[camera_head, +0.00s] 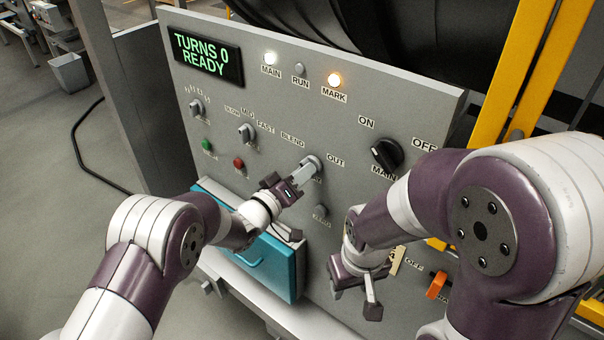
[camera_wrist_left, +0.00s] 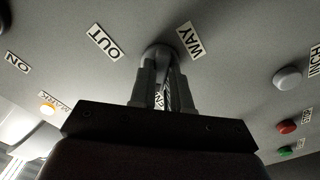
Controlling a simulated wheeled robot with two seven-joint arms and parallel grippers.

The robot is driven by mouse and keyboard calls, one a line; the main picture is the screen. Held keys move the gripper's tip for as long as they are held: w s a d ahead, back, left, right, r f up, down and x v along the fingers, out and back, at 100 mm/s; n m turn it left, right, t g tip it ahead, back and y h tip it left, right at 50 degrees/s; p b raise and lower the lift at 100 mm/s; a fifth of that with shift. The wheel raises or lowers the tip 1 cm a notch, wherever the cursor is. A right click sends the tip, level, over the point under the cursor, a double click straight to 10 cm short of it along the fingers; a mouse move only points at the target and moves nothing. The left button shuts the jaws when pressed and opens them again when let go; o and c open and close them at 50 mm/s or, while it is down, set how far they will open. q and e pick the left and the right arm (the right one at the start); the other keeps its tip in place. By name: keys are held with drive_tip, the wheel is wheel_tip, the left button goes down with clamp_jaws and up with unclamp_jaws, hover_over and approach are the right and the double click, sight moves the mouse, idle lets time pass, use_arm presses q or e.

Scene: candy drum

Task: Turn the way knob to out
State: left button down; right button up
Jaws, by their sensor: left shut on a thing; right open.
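The way knob (camera_head: 314,161) is a grey knob on the control panel, between the BLEND label (camera_head: 292,141) and the OUT label (camera_head: 335,160). My left gripper (camera_head: 300,176) is shut on it, with a finger on each side. The left wrist view shows the fingers (camera_wrist_left: 160,88) around the knob (camera_wrist_left: 157,53), with the OUT label (camera_wrist_left: 104,42) to the left and the WAY label (camera_wrist_left: 190,40) to the right. The fingers hide most of the knob, so I cannot tell where it points. My right gripper (camera_head: 356,300) is open and empty before the lower panel.
The display (camera_head: 203,53) reads TURNS 0 READY. The MAIN lamp (camera_head: 270,58) is white and the MARK lamp (camera_head: 334,80) amber. A black main switch (camera_head: 387,153) stands right of the knob. A teal drawer (camera_head: 268,258) lies below my left gripper.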

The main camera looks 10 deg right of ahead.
use_arm(q)
drive_tip(key=shift+f+m+b, duration=0.15)
drive_tip(key=shift+m+b, duration=8.85)
drive_tip(key=shift+b, duration=0.85)
drive_tip(key=c, duration=1.1)
unclamp_jaws()
drive_tip(key=shift+a, duration=0.1)
